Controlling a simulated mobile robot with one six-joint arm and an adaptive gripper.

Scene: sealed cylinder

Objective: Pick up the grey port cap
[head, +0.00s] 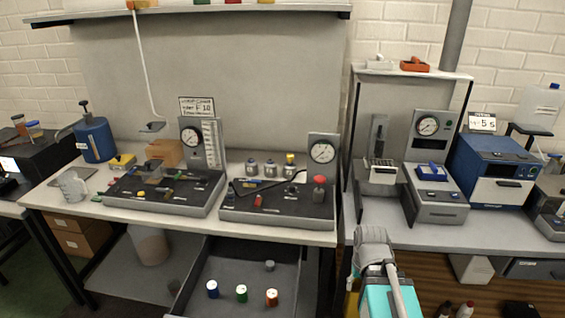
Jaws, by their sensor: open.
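A small grey cylindrical piece (270,266), which looks like the grey port cap, stands in the dark open tray (296,262) below the bench, toward its back right. Part of my arm, grey and teal, rises at the bottom right of the tray. I cannot make out my gripper's fingers in this view, and nothing visible touches the grey piece.
The bench (60,198) above the tray holds two dark panels with gauges and small parts. The right-hand bench (385,236) carries a gauge unit (437,205) and a blue box instrument (495,175). The tray's back left floor is clear.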

